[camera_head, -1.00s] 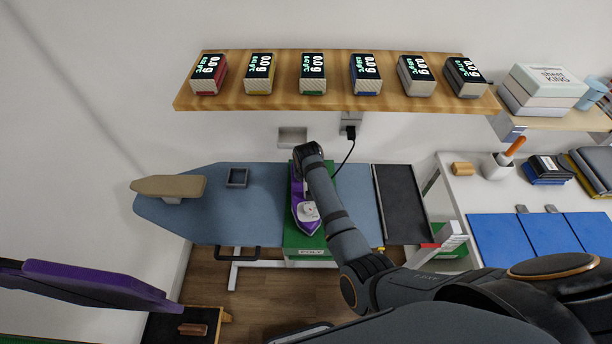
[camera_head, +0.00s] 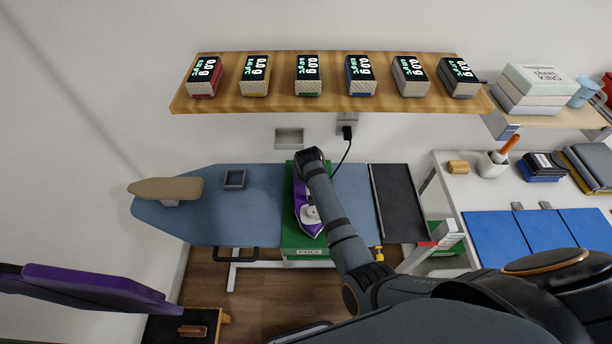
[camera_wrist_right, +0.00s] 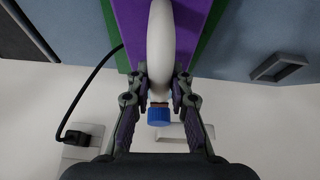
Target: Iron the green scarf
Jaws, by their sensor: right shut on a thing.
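The green scarf (camera_head: 290,235) lies lengthwise across the blue ironing board (camera_head: 205,222) and hangs over its front edge. The purple and white iron (camera_head: 308,214) is on the scarf, covering part of its middle. In the right wrist view the iron's white handle (camera_wrist_right: 159,45) runs between the fingers of my right gripper (camera_wrist_right: 159,88), with green scarf (camera_wrist_right: 212,35) showing beside the purple body. My right gripper is shut on the handle. In the head view my right arm hides part of the iron and scarf.
A wooden shelf (camera_head: 330,102) with several small display boxes hangs above the board. A black cord runs from the iron to a wall socket (camera_head: 347,132). A small grey tray (camera_head: 234,179) sits on the board, and a dark panel (camera_head: 400,205) lies at its right end.

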